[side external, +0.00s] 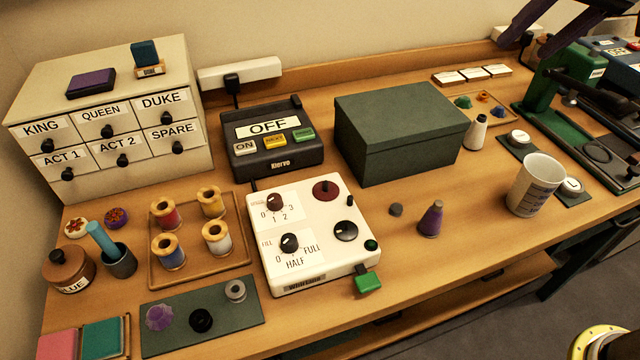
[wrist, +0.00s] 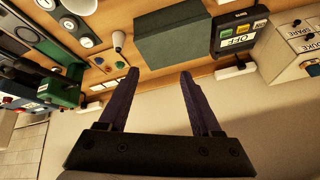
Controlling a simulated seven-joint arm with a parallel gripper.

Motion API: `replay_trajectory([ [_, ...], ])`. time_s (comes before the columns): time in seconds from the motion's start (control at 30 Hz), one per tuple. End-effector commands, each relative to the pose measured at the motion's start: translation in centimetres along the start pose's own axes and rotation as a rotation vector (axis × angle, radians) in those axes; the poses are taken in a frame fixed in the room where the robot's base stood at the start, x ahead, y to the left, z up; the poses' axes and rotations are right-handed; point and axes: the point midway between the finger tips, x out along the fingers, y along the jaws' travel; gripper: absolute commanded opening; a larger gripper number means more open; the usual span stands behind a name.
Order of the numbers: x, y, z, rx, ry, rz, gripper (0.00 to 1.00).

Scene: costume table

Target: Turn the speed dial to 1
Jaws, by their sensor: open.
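The speed dial (side external: 274,202) is a dark reddish-brown knob at the upper left of a white control box (side external: 320,262). Its scale reads 0, 1, 2 and 3. The knob's pointer is too small to read surely. Below it is a second, black dial (side external: 289,243) marked FILL, 0, HALF and FULL. My gripper (wrist: 160,75) is open and empty in the wrist view, high above the back of the table. In the side view, dark parts of my arm show at the top right, far from the box. The white control box is not visible in the wrist view.
A black switch box (side external: 270,145) labelled OFF stands behind the control box. A dark green box (side external: 397,130) stands to its right. A thread spool tray (side external: 248,258) is on the left.

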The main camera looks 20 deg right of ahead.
Motion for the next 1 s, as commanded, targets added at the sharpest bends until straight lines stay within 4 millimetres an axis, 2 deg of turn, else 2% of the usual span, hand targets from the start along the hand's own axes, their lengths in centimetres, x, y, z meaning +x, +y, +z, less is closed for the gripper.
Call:
replay_trajectory([
  [0.03,1.0,-2.7,-0.5,-0.014,-0.011,-0.003,0.66],
  [0.13,2.8,-7.7,-0.9,-0.032,-0.023,-0.007,0.66],
  [0.27,5.6,-14.4,0.3,-0.079,-0.043,-0.011,0.66],
  [0.37,8.0,-19.6,2.7,-0.135,-0.061,-0.014,0.66],
  [0.4,9.0,-21.5,4.0,-0.164,-0.068,-0.015,0.66],
  [0.5,11.4,-25.6,7.6,-0.245,-0.09,-0.016,0.66],
  [0.6,13.3,-28.2,11.5,-0.315,-0.115,-0.013,0.66],
  [0.73,15.1,-29.6,15.5,-0.383,-0.147,0.006,0.66],
  [0.87,15.2,-30.0,16.6,-0.401,-0.151,0.002,0.66],
  [1.0,16.8,-29.8,16.8,-0.401,-0.153,0.005,0.66],
])
